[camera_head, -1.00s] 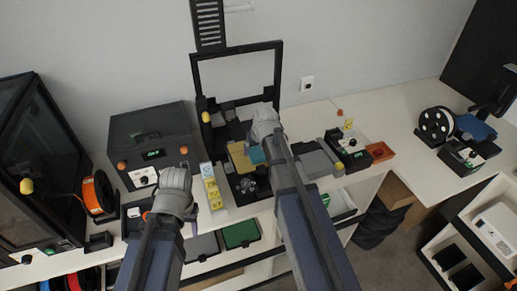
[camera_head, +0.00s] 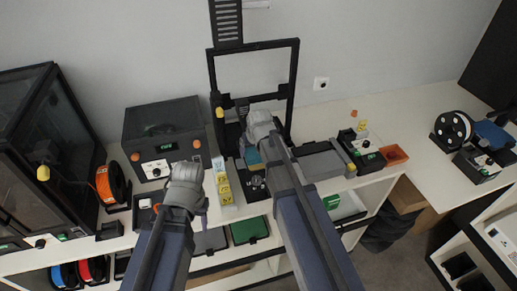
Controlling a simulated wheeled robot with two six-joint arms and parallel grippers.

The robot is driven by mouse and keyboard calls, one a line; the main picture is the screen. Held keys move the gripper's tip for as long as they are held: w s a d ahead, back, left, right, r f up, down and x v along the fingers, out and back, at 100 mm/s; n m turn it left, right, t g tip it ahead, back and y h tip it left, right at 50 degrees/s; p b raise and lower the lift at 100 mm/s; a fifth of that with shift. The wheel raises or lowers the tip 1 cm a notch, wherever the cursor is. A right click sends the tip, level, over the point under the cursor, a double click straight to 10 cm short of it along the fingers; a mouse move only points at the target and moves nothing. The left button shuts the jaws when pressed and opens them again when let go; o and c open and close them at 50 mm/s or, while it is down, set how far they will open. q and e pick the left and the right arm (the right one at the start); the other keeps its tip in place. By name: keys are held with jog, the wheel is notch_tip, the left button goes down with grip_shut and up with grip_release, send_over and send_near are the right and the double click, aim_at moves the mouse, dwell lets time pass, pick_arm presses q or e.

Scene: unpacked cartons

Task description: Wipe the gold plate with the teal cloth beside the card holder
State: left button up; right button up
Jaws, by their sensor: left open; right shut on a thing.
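The teal cloth (camera_head: 253,156) shows as a small patch just below my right gripper (camera_head: 261,142). The gripper is shut on the cloth, though its fingertips are hard to make out from above. The holder with yellow cards (camera_head: 223,188) stands to the left of the plate. My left gripper (camera_head: 190,172) is open and empty above the bench, left of the card holder.
A tall black frame (camera_head: 295,85) rises behind my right gripper. A dark box with a green display (camera_head: 165,135) stands behind my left gripper. A grey-topped black tray (camera_head: 318,162) and an orange tray (camera_head: 394,154) lie to the right.

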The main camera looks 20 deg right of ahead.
jog(key=shift+a, duration=0.25)
jog(key=shift+r, duration=0.15)
notch_tip(320, 180, up, 6)
jog(key=p, duration=0.6)
jog(key=shift+d, duration=0.1)
notch_tip(320, 180, up, 3)
jog(key=p, duration=0.3)
jog(key=shift+f, duration=0.2)
dwell(0.4)
